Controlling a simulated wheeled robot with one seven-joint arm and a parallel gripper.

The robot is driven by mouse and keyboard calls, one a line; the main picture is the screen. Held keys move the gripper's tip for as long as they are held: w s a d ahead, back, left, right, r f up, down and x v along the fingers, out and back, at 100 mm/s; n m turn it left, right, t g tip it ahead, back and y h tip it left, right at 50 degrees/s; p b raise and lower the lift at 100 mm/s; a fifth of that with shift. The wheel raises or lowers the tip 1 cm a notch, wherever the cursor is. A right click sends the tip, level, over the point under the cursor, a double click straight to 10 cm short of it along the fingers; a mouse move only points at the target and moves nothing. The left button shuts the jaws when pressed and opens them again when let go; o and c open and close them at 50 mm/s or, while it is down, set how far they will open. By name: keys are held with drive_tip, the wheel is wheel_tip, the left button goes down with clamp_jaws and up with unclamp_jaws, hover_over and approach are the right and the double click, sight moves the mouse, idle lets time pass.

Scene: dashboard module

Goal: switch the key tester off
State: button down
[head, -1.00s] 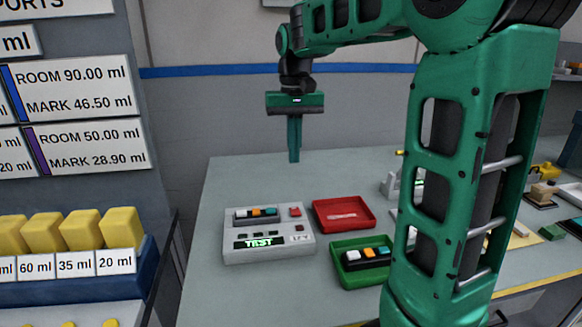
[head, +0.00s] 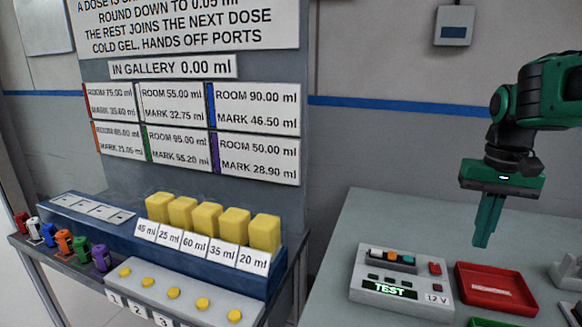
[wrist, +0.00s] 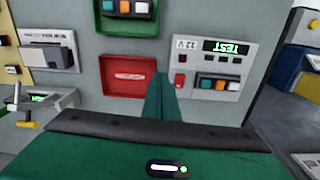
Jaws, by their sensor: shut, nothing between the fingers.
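The key tester (head: 357,283) is a grey box on the bench. Its display (head: 390,290) is lit green and reads TEST. A dark strip with white, orange and blue keys (head: 392,257) sits in its top slot. A small red button (head: 435,268) is at its upper right corner, above a 12 V label. The tester appears upside down in the wrist view (wrist: 236,68), with its red button (wrist: 180,80) just right of the fingers. My gripper (head: 482,244) is shut and empty, held above the bench to the right of the tester. It also shows in the wrist view (wrist: 158,80).
A red tray (head: 497,308) lies right of the tester. A green tray (wrist: 104,30) holding a key strip shows in the wrist view. To the left are a dosing board with labels, several yellow blocks (head: 236,222) and small coloured bottles.

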drive_tip(key=c, duration=2.5)
unclamp_jaws()
drive_tip(key=shift+m, duration=0.6)
drive_tip(key=s+f, duration=0.3)
drive_tip(key=s, duration=0.3)
drive_tip(key=s+f, duration=0.3)
drive_tip(key=s, duration=0.3)
drive_tip(key=s+d+f, duration=0.1)
drive_tip(key=s+f, duration=0.3)
drive_tip(key=s, duration=0.2)
drive_tip(key=shift+s, duration=0.25)
drive_tip(key=o, duration=0.5)
drive_tip(key=shift+s+f, duration=0.25)
drive_tip(key=shift+s, duration=0.05)
drive_tip(key=o, duration=0.4)
drive_tip(key=shift+f, duration=0.1)
drive_tip(key=shift+c, duration=0.8)
drive_tip(key=shift+s+a, duration=0.1)
drive_tip(key=shift+s, duration=0.05)
